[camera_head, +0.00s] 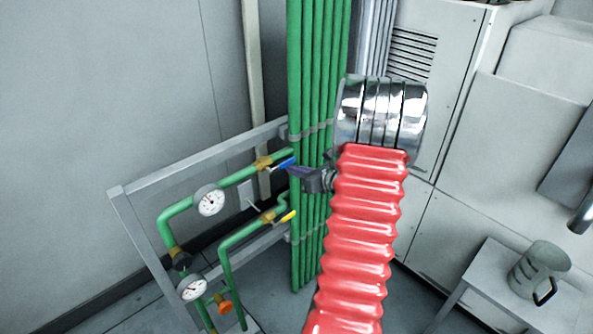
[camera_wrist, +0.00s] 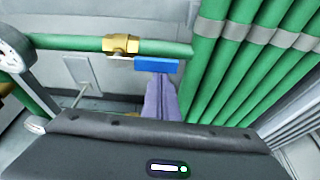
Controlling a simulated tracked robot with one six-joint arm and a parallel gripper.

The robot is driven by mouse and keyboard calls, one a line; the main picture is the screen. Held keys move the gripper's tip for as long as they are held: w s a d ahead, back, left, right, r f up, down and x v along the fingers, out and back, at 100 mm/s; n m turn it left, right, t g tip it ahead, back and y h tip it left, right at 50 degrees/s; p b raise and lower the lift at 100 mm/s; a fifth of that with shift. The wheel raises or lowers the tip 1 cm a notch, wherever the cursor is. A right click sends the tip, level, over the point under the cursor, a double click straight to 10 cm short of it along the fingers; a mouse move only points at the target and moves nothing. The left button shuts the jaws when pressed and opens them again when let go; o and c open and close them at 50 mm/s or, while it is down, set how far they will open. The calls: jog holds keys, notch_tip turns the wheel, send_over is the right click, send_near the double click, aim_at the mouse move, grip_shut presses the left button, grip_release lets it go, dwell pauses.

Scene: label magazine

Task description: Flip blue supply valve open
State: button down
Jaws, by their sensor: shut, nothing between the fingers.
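The blue supply valve has a brass body (camera_head: 263,163) on the upper green pipe, with a flat blue handle (camera_head: 283,164) to its right. In the wrist view the brass body (camera_wrist: 120,45) and the blue handle (camera_wrist: 157,66) are close. The handle lies roughly along the pipe, just below it in the picture. My gripper (camera_head: 294,171) is beside the handle, at its right end. In the wrist view its purple fingers (camera_wrist: 161,78) are together and empty. Their tips meet the handle's lower edge in the picture; I cannot tell if they touch.
A yellow-handled valve (camera_head: 287,216) sits on the lower pipe. Round gauges (camera_head: 210,201) and an orange knob (camera_head: 224,308) are at left. Several vertical green pipes (camera_head: 310,75) stand behind my gripper. A small table (camera_head: 484,284) with a mug (camera_head: 538,268) is at right.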

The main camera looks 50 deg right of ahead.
jog(key=shift+r, duration=0.15)
jog(key=shift+w+d+r, duration=0.15)
jog(key=shift+d+r, duration=0.05)
jog(key=shift+r, duration=0.8)
jog(key=shift+f, duration=0.1)
notch_tip(320, 180, down, 5)
jog(key=v, duration=1)
jog(key=shift+a+f, duration=0.3)
jog(key=shift+a, duration=0.1)
